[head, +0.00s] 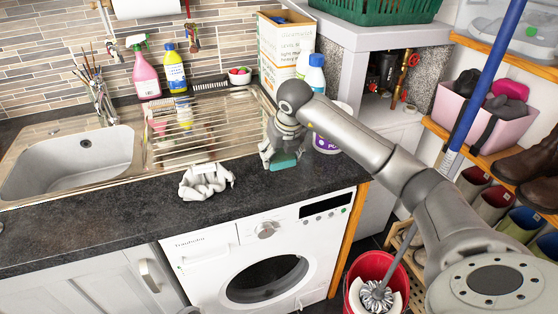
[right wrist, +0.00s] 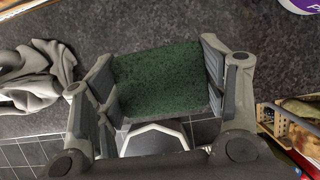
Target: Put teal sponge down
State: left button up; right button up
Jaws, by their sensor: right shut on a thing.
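The teal sponge (head: 284,161) is between the fingers of my right gripper (head: 280,152), low over the dark worktop near its front edge, above the washing machine. In the right wrist view the sponge (right wrist: 158,82) shows its speckled green face. A finger of the gripper (right wrist: 158,92) presses on each side of it. I cannot tell whether the sponge touches the worktop (head: 245,190). My left gripper is not in view.
A crumpled pale cloth (head: 206,181) lies left of the sponge. A wire drying rack (head: 200,128) and sink (head: 70,165) are behind and left. A white tub (head: 326,143) stands close on the right. A red bucket (head: 370,268) is below.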

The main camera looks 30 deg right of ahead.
aim_at(279, 173)
jog(key=shift+w+x, duration=0.2)
jog(key=shift+x, duration=0.95)
notch_tip(279, 173, down, 3)
jog(key=shift+w+d+r+p, duration=0.1)
jog(key=shift+w+d+p, duration=0.1)
jog(key=shift+p, duration=0.65)
jog(key=shift+s, duration=0.1)
jog(key=shift+f, duration=0.25)
jog(key=o, duration=1)
jog(key=shift+o, duration=0.2)
jog(key=shift+r, duration=0.2)
jog(key=b+v, duration=0.2)
jog(key=v, duration=1)
